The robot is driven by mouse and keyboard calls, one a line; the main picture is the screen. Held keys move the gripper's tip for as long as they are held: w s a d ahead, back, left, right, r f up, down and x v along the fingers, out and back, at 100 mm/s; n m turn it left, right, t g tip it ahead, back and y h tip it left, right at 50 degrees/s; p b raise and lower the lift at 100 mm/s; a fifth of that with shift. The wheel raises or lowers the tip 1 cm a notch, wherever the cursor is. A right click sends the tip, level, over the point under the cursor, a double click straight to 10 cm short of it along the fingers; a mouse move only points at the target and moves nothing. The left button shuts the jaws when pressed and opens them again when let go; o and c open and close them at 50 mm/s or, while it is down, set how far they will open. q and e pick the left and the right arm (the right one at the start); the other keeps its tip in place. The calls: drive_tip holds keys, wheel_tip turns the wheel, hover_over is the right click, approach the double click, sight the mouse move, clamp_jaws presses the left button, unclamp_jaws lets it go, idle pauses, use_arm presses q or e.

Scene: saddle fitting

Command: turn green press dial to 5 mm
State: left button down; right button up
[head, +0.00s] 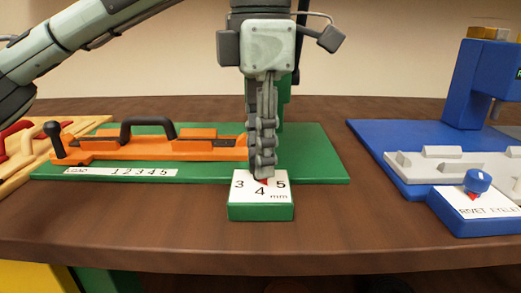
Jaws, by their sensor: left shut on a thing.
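The green press (325,165) has a green base plate with an orange clamp carriage (190,147) and a black handle. At its front sits a green dial box (262,212) with a white face marked 3, 4, 5 and mm. My left gripper (263,170) points straight down over the face and is shut on the dial knob, which it mostly hides. A small red pointer tip shows under the fingers, above the 4 and toward the 5; its exact reading is hard to tell. My right gripper is not in view.
A blue press (372,150) with a blue knob (477,181) and a grey fixture stands at the right. A wooden board (17,176) with red parts lies at the far left. The brown table (150,222) is clear in front.

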use_arm(q)
drive_tip(key=n, duration=0.4)
drive_tip(key=shift+b, duration=0.3)
drive_tip(key=shift+n, duration=1.7)
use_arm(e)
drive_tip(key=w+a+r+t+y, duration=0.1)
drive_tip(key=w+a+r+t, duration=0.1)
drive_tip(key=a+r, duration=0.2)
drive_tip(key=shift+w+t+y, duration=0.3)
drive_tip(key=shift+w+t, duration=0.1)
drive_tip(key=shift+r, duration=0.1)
use_arm(q)
drive_tip(key=c, duration=1.3)
unclamp_jaws()
drive_tip(key=shift+o, duration=0.2)
wheel_tip(320, 180, up, 12)
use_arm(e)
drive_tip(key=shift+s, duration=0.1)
